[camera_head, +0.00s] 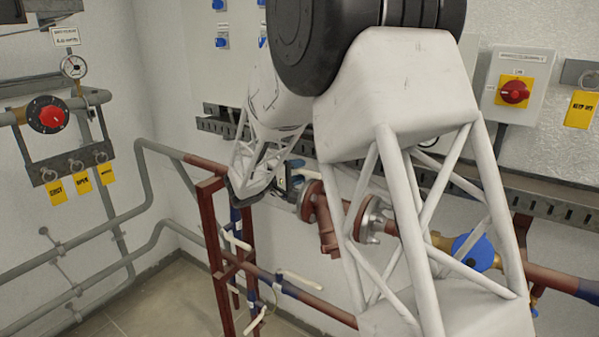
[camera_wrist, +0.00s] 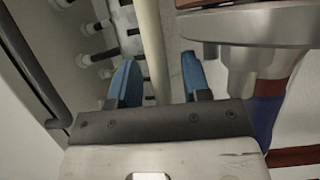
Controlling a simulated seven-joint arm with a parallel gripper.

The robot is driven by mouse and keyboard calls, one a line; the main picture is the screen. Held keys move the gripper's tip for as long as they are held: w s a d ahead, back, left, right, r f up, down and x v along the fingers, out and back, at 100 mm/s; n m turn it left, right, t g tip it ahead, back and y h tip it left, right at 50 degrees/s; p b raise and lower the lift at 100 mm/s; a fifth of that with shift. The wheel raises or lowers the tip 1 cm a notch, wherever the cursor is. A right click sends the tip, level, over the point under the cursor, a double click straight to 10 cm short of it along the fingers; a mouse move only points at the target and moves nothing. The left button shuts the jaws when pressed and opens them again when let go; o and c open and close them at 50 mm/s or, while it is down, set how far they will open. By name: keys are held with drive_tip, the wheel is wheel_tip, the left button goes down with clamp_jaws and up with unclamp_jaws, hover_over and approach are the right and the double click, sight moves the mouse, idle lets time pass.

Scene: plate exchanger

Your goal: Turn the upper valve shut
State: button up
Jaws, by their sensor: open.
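My gripper (camera_wrist: 161,74) has two blue fingers, apart and open. In the wrist view a long cream bar (camera_wrist: 153,45) runs through the gap between them; it looks like a lever handle, but I cannot tell whether the fingers touch it. In the head view my gripper is by the upper pipe, left of a rust-red flange (camera_head: 309,200), and is largely hidden by my own wrist. The upper valve's body is mostly hidden there. The flange's metal edge shows at upper right in the wrist view (camera_wrist: 250,25), close to the right finger.
Lower down are white lever handles (camera_head: 300,281) on red-brown pipes (camera_head: 325,308) and a red frame (camera_head: 215,240). A perforated rail (camera_head: 560,205) runs along the wall behind. A blue round part (camera_head: 474,251) sits on the pipe at right. Grey pipes (camera_head: 80,240) line the left wall.

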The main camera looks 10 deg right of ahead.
drive_tip(key=shift+w+d, duration=0.1)
drive_tip(key=shift+d, duration=0.2)
clamp_jaws()
drive_tip(key=shift+a, duration=0.2)
drive_tip(key=shift+s+a+m+g+h, duration=0.3)
drive_tip(key=shift+a+m+g, duration=0.25)
drive_tip(key=shift+g, duration=0.4)
drive_tip(key=shift+s+a+m+g+h, duration=0.15)
drive_tip(key=shift+s+a+m+g, duration=0.3)
drive_tip(key=shift+m+g, duration=0.35)
drive_tip(key=shift+s+a+m+g+h, duration=0.3)
drive_tip(key=shift+a+m+g, duration=0.2)
drive_tip(key=shift+g, duration=0.55)
drive_tip(key=shift+s+a+m+g+y, duration=0.1)
drive_tip(key=shift+s+a+m+g, duration=0.1)
drive_tip(key=shift+a+m+g, duration=0.6)
drive_tip(key=shift+s+a+m+g+y, duration=0.2)
drive_tip(key=shift+a+m+g, duration=0.25)
drive_tip(key=shift+g, duration=0.7)
drive_tip(key=shift+s+a+m+g+y, duration=0.1)
drive_tip(key=shift+s+a+m+g, duration=0.15)
drive_tip(key=shift+a+m+g, duration=0.55)
drive_tip(key=shift+d, duration=0.2)
unclamp_jaws()
